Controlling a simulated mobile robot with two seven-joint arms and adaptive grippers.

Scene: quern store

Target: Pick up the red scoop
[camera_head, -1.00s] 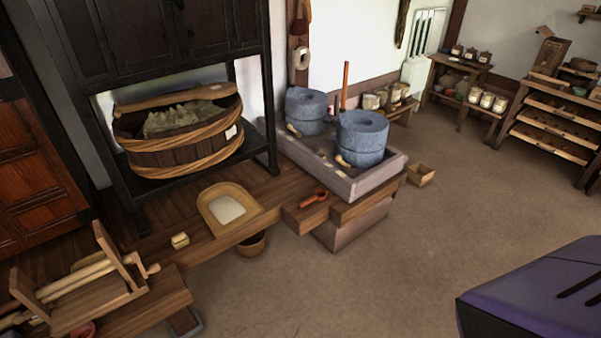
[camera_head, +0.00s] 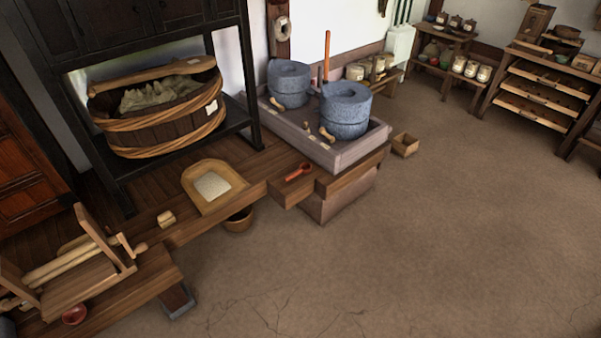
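The red scoop (camera_head: 298,172) lies on the low wooden bench (camera_head: 262,187), near its front edge. It is just in front of the grey tray that holds the stone querns. Its handle points to the lower left and its bowl to the upper right. Nothing touches it from above. Neither of my grippers shows in the head view.
Two stone querns (camera_head: 346,110) stand in a grey tray (camera_head: 345,156) behind the scoop. A wooden tray of pale grain (camera_head: 232,183) lies to its left. A small wooden box (camera_head: 405,145) sits on the floor at right. The brown floor (camera_head: 400,240) in front is clear.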

